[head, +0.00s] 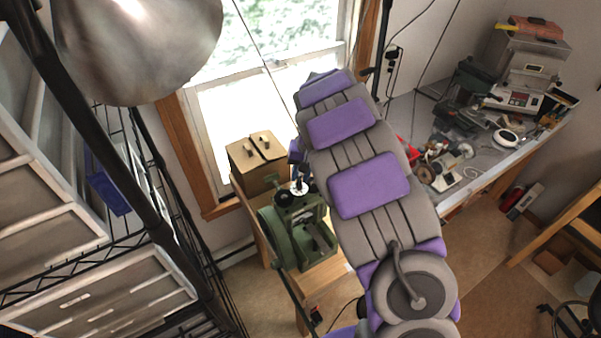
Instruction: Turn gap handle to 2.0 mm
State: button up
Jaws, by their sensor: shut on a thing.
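A green rolling mill (307,242) stands on a small wooden stand below the window in the head view. Its top carries dark round parts and a small pale disc (299,188). My gripper (300,179) is at the top of the mill, beyond the end of my purple and grey arm. It is small in the picture and partly hidden by the arm. It appears shut on the gap handle at the mill's top; the handle itself is mostly covered. The gap reading is too small to make out.
A cardboard box (257,160) stands behind the mill by the window. A black wire rack (140,230) with bins is at left. A big metal lamp shade (137,45) hangs at upper left. A cluttered workbench (480,165) is at right.

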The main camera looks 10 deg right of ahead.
grip_shut()
jog(key=shift+a+m, duration=0.1)
jog(key=shift+m, duration=0.2)
jog(key=shift+a+m+t, duration=0.15)
jog(key=shift+m+t, duration=0.15)
jog(key=shift+m, duration=0.9)
jog(key=shift+a+m+h+p, duration=0.1)
jog(key=shift+m+h+p, duration=0.3)
jog(key=shift+m, duration=1.2)
jog(key=shift+t, duration=0.3)
jog(key=o, duration=0.7)
grip_release()
